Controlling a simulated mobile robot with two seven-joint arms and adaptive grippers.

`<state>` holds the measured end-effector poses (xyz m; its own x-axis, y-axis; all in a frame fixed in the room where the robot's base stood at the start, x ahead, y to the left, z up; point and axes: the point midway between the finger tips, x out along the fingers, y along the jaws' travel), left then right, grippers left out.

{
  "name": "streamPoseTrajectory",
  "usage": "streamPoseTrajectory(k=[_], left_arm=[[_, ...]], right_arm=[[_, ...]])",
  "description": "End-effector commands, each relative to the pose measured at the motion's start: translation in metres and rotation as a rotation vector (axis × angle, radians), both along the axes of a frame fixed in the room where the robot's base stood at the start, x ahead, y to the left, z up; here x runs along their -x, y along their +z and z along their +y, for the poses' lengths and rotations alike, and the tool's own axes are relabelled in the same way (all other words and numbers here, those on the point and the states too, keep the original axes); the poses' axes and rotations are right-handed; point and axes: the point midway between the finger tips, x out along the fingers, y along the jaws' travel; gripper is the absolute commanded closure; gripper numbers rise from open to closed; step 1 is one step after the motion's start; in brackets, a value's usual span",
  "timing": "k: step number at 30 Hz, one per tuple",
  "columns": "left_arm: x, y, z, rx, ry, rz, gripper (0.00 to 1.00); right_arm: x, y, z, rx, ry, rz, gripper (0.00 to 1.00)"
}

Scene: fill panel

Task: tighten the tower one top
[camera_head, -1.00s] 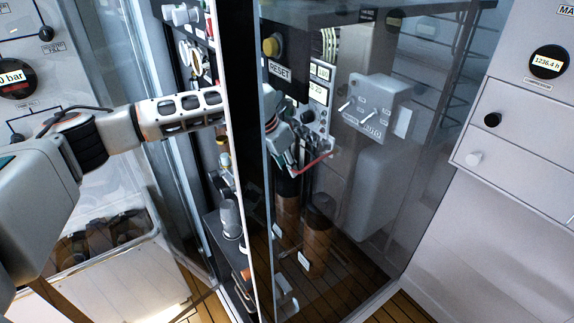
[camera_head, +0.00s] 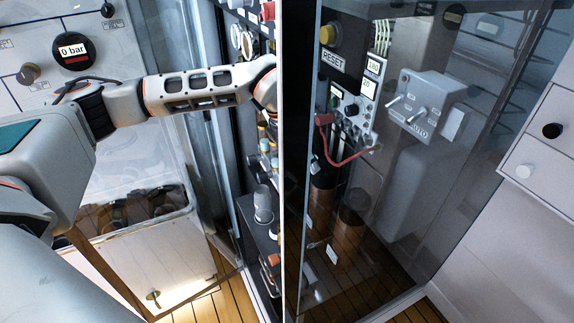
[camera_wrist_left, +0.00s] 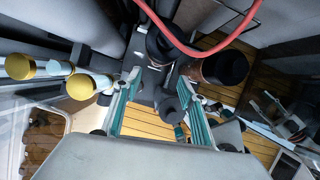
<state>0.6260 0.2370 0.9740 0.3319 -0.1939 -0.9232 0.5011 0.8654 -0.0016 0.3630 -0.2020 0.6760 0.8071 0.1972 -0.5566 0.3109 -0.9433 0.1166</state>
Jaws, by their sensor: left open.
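Two upright copper-brown cylinders, one with a dark top (camera_head: 353,205), stand behind the glass in the head view; I cannot tell which is tower one. In the left wrist view a dark round cap (camera_wrist_left: 226,68) on a copper body lies beyond and right of my left gripper (camera_wrist_left: 157,112). The gripper's teal fingers are spread wide, with a dark round knob (camera_wrist_left: 171,108) showing between them; I cannot tell whether it touches them. In the head view the left gripper is hidden behind the door edge. My right gripper is not in view.
A glass door (camera_head: 440,200) and its upright edge stand before the cabinet. A red hose (camera_head: 350,160) hangs near the towers and crosses the top of the wrist view (camera_wrist_left: 190,45). Yellow-capped cylinders (camera_wrist_left: 82,86) lie left of the gripper. A grey cylinder (camera_head: 263,204) stands on a shelf.

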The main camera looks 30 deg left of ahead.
Motion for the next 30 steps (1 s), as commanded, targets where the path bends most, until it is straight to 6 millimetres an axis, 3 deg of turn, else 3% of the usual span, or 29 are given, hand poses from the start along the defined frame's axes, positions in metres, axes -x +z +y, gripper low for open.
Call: streamPoseTrajectory(k=[3, 10, 30], left_arm=[[0.021, -0.001, 0.013, -0.001, 0.002, 0.001, 0.58], [0.046, 0.0, 0.027, 0.0, 0.0, 0.0, 0.58], [0.051, 0.0, 0.029, 0.0, 0.0, 0.0, 0.58]], right_arm=[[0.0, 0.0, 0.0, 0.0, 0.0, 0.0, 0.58], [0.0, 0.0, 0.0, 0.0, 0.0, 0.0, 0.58], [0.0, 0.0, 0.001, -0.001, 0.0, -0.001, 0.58]])
